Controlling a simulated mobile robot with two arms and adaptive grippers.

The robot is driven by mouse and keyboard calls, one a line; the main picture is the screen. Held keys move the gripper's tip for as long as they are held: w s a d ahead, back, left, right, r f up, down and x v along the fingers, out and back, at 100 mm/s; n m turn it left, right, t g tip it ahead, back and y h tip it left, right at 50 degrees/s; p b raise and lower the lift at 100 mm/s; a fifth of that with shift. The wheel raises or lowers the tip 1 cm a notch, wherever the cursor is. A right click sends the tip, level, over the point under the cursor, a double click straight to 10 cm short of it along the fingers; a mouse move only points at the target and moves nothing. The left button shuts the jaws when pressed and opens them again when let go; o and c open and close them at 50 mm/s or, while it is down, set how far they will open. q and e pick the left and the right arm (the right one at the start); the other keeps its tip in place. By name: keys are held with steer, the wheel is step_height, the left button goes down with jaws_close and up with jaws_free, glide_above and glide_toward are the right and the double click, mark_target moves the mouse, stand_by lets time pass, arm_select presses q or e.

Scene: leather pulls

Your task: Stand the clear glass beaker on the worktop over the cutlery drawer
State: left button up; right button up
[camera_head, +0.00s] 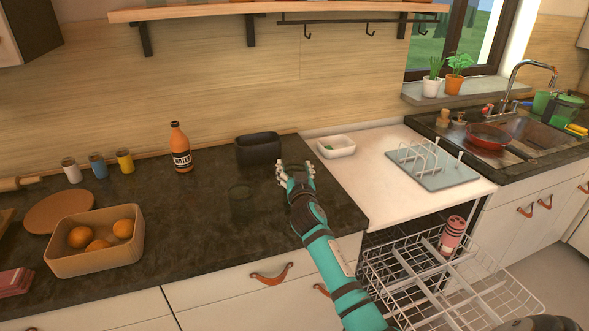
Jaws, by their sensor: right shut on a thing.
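My right gripper (296,172) reaches in from the lower right, over the dark worktop (190,225) near its right end. Its fingers are apart, shut around the clear glass beaker, whose see-through outline hardly shows between them. I cannot tell whether the beaker touches the worktop. A dark, see-through glass (241,201) stands on the worktop left of the gripper. Below is a drawer front with a leather pull (272,274); the drawer is shut and its contents are hidden. My left gripper is not in view.
A black container (258,149) stands just behind the gripper. An orange bottle (181,148), several jars and a box of oranges (96,262) are farther left. The open dishwasher rack (415,262) juts out at right. The worktop's front middle is clear.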

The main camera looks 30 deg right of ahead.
steer(key=shift+f, duration=0.1)
steer(key=shift+f, duration=0.1)
steer(key=o, duration=1.7)
steer(key=shift+r, duration=0.2)
steer(key=b+v, duration=0.1)
steer(key=v, duration=1.1)
